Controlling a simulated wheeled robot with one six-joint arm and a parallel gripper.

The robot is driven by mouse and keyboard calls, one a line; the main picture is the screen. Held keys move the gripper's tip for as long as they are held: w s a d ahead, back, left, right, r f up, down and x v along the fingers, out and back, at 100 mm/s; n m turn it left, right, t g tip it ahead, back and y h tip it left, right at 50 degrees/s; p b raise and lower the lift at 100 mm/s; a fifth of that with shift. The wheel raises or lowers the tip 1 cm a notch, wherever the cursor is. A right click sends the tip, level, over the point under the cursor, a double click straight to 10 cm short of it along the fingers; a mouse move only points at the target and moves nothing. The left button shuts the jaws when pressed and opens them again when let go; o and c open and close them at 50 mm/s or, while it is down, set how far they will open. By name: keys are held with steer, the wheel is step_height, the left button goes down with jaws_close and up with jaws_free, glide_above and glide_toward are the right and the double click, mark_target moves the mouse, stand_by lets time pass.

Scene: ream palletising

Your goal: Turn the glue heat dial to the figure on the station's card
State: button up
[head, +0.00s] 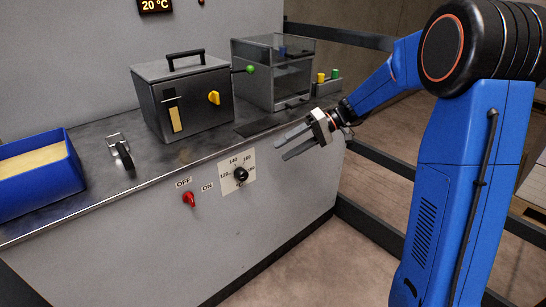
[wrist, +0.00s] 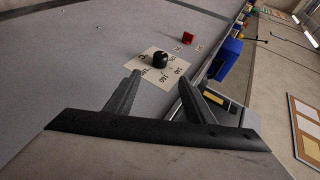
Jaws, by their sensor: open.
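The black dial knob (head: 240,174) sits on a pale square plate (head: 236,163) on the front of the grey station. Figures including 120, 140 and 160 ring it. I cannot tell which figure the knob points to. My gripper (head: 280,150) is open and empty, to the right of the dial and apart from it. In the wrist view the knob (wrist: 160,60) lies ahead, beyond and between the two fingertips (wrist: 160,80). A lit display (head: 155,5) above reads 20 °C. I cannot make out a card with a set figure.
A red OFF/ON switch (head: 189,199) is left of the dial. The counter holds a grey box with a handle (head: 180,95), a clear-sided case (head: 273,75), a small metal fitting (head: 121,152) and a blue bin (head: 40,180). Dark rails (head: 385,163) run at the right.

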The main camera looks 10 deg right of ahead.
steer(key=shift+v, duration=1.3)
steer(key=s+d+m+t+h, duration=0.1)
steer(key=s+d+h, duration=0.3)
steer(key=s, duration=0.7)
steer(key=s+d+f+m+t+h, duration=0.1)
steer(key=s+d+t+h, duration=0.2)
steer(key=s, duration=0.8)
steer(key=s+d+f+m+t+h, duration=0.1)
steer(key=s+d+h, duration=0.4)
steer(key=s, duration=0.7)
steer(key=shift+d+m+t, duration=0.6)
steer(key=shift+t, duration=0.2)
steer(key=shift+s, duration=0.1)
